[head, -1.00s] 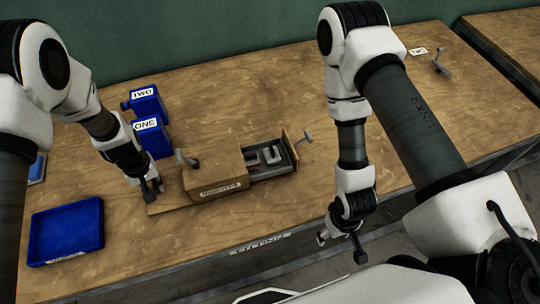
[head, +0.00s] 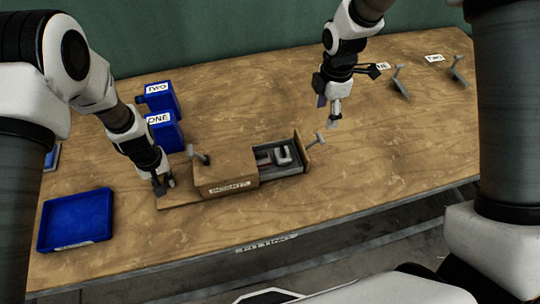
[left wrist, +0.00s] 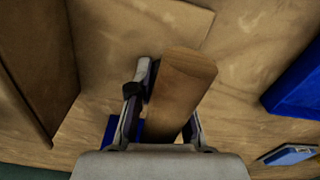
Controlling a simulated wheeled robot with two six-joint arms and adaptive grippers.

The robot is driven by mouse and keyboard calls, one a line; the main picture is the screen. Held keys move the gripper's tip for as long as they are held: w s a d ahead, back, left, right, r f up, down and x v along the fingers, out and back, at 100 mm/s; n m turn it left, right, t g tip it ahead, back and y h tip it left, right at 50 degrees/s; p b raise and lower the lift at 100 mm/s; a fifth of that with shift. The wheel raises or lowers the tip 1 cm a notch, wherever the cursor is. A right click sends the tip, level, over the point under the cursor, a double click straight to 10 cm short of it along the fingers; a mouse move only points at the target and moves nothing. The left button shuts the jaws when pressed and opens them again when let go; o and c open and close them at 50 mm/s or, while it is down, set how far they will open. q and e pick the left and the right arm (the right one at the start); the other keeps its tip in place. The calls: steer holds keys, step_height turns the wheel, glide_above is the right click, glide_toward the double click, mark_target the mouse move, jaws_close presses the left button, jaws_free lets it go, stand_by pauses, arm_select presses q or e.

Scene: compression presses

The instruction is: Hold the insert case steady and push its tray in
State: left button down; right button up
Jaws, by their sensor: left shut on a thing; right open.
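The insert case (head: 226,172) is a wooden box with a white label on its front, on a flat base board (head: 178,199). Its grey tray (head: 290,170) sticks out to the right, with grey U-shaped pieces inside and a grey handle (head: 316,139) at its wooden end panel. My left gripper (head: 162,185) is at the board's left end. In the left wrist view it is shut on an upright wooden post (left wrist: 186,82), with a finger on each side. My right gripper (head: 335,110) is open and empty, behind and right of the tray, apart from it.
Blue bins marked TWO (head: 160,99) and ONE (head: 163,132) stand behind the case. An empty blue tray (head: 75,220) lies at the left. Grey levers (head: 400,82) stand at the back right. The table right of the case is clear.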

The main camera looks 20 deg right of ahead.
mark_target(320, 137)
step_height(320, 137, down, 12)
steer(key=shift+r, duration=0.25)
jaws_close()
stand_by(0.4)
